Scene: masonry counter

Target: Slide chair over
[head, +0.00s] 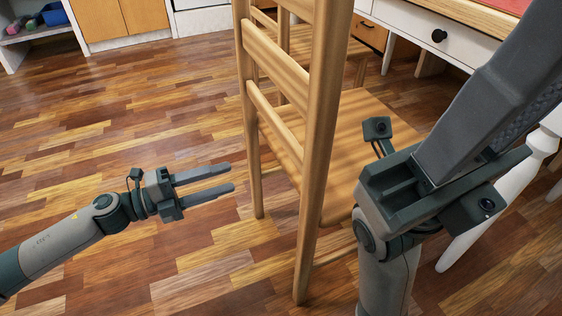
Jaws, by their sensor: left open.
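A light wooden chair (318,110) stands on the floor in the middle of the head view. Its slatted back faces me and the left, and its seat (355,125) extends to the right behind it. My left gripper (231,178) is open and empty, left of the chair back. Its fingers point right toward the chair's near legs, with no clear contact. My right arm covers part of the seat and the chair's right side.
A white table with a drawer (440,36) and a white turned leg (500,205) stands at the right. Another wooden chair (300,42) is partly hidden behind the first. Wooden cabinets (118,18) line the back. The floor at left is clear.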

